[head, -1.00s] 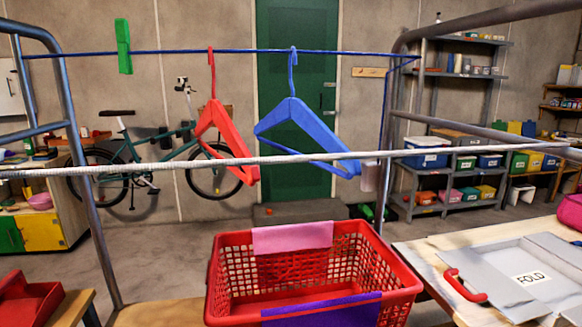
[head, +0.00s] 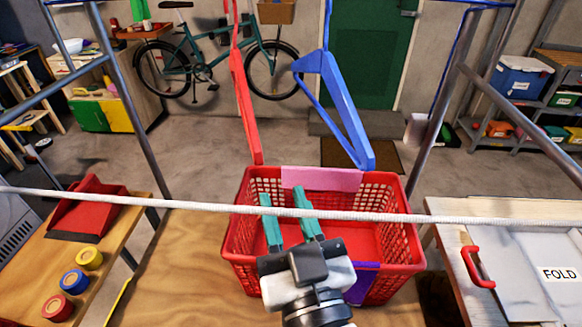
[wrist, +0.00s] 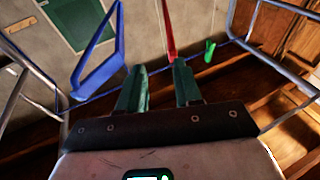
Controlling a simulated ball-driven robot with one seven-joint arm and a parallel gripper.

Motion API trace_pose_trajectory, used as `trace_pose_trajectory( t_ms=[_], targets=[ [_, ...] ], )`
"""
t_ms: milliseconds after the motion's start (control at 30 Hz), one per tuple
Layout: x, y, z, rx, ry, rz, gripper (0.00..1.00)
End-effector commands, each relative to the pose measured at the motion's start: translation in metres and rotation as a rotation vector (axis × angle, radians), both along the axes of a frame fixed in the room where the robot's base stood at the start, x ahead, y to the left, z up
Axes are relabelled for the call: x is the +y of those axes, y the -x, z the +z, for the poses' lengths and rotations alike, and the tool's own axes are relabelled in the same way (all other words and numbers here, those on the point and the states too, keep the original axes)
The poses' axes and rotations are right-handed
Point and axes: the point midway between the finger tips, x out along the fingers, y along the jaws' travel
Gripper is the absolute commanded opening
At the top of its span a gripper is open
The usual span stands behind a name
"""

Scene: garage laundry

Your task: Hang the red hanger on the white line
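The red hanger (head: 245,110) hangs from the blue line, left of the blue hanger (head: 335,100); in the head view its hook end is cut off at the top. The red hanger also shows in the wrist view (wrist: 168,30), just beyond the fingertips. The white line (head: 400,217) runs across the head view, nearer to me than the hangers, and bears no hanger. My gripper (head: 284,195) has teal fingers apart with nothing between them. It shows over the red basket, below the hangers in the picture; the wrist view shows it open too (wrist: 159,66).
The red basket (head: 408,250) has pink and purple cloths on its rims. A wooden table with a red dustpan (head: 88,205) and coloured rolls is at left; a folding board (head: 530,275) is at right. Metal frame posts (head: 130,125) stand on both sides. A green peg (wrist: 209,50) is on the blue line.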

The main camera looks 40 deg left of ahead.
Motion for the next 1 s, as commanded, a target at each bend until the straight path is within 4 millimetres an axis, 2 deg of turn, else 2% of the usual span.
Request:
trace_pose_trajectory(
  t_ms=[33, 100, 233, 1000],
  targets=[
    [0.005, 0.006, 0.010, -0.011, -0.017, 0.015, 0.34],
    [0.009, 0.009, 0.016, -0.021, -0.031, 0.025, 0.34],
    [0.014, 0.007, 0.019, -0.025, -0.039, 0.029, 0.34],
    [0.075, -0.040, 0.038, -0.022, -0.037, 0.026, 0.34]
  ],
)
